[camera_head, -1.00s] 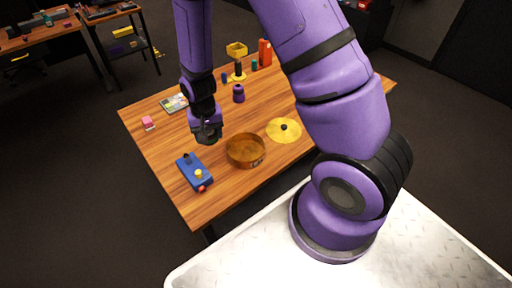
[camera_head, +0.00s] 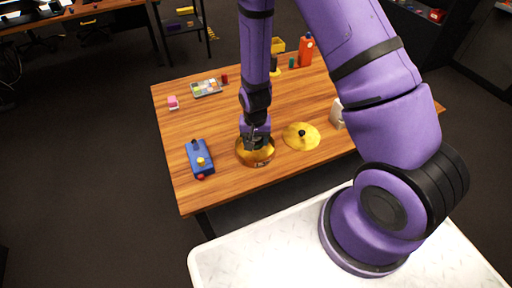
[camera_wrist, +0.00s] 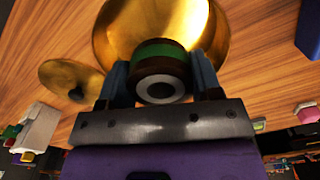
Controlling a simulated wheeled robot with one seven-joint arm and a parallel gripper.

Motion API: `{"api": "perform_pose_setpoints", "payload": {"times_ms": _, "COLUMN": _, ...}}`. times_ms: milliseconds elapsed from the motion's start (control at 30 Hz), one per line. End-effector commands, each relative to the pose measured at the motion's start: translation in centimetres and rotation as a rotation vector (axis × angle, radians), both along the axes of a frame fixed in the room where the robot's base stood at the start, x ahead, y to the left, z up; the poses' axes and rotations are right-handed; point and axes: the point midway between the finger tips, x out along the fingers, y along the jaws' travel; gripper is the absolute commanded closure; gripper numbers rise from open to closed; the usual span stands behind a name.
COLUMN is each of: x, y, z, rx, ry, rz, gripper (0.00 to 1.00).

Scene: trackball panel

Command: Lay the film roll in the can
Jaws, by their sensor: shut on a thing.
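The can (camera_head: 267,157) is a round, open, brass-coloured dish near the front edge of the wooden table. My gripper (camera_head: 256,142) points down over it and hides part of its inside. In the wrist view my gripper (camera_wrist: 158,62) is shut on the film roll (camera_wrist: 160,73), a dark brown and green ring with a pale hollow core. The roll lies between the two fingers, in front of the can's shiny inside (camera_wrist: 205,30). I cannot tell whether the roll touches the can's floor.
A yellow lid (camera_head: 294,141) with a black knob lies right of the can. A blue control box (camera_head: 199,155) stands to its left. A sorted tray (camera_head: 207,88), a pink block (camera_head: 173,102) and an orange bottle (camera_head: 305,50) are farther back.

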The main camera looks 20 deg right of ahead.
Motion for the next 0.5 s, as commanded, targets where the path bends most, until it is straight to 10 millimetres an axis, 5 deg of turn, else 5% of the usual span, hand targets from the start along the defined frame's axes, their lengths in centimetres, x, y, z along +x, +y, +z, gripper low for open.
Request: {"api": "perform_pose_setpoints", "payload": {"times_ms": 500, "x": 0.0, "y": 0.0, "z": -4.4, "rx": 0.000, "ry": 0.001, "rz": 0.001, "gripper": 0.65}}
